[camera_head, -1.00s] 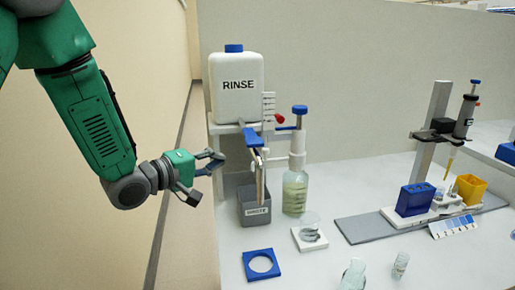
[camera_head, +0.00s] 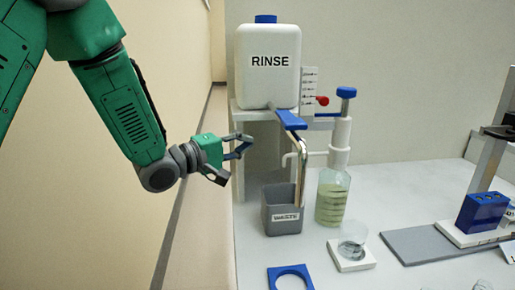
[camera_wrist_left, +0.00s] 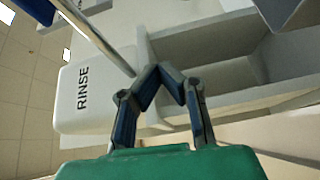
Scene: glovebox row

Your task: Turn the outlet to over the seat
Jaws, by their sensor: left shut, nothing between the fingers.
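The outlet (camera_head: 301,172) is a bent metal tube with a blue lever (camera_head: 290,120) at its top, below the white RINSE bottle (camera_head: 268,70). Its down-turned end is over the grey WASTE bin (camera_head: 283,221). The seat (camera_head: 272,279), a blue square plate with a round hole, lies on the bench in front of the bin, cut by the lower edge. My left gripper (camera_head: 246,151) is left of the outlet and apart from it, shut and empty. The left wrist view shows its closed fingers (camera_wrist_left: 171,69), the metal tube (camera_wrist_left: 97,37) and the bottle (camera_wrist_left: 85,100). My right gripper is out of view.
A pump bottle (camera_head: 333,197) with greenish liquid stands right of the bin. A small dish (camera_head: 352,250) sits on a white pad in front of it. A blue rack (camera_head: 482,211) and grey board are farther right. The wall is close on the left.

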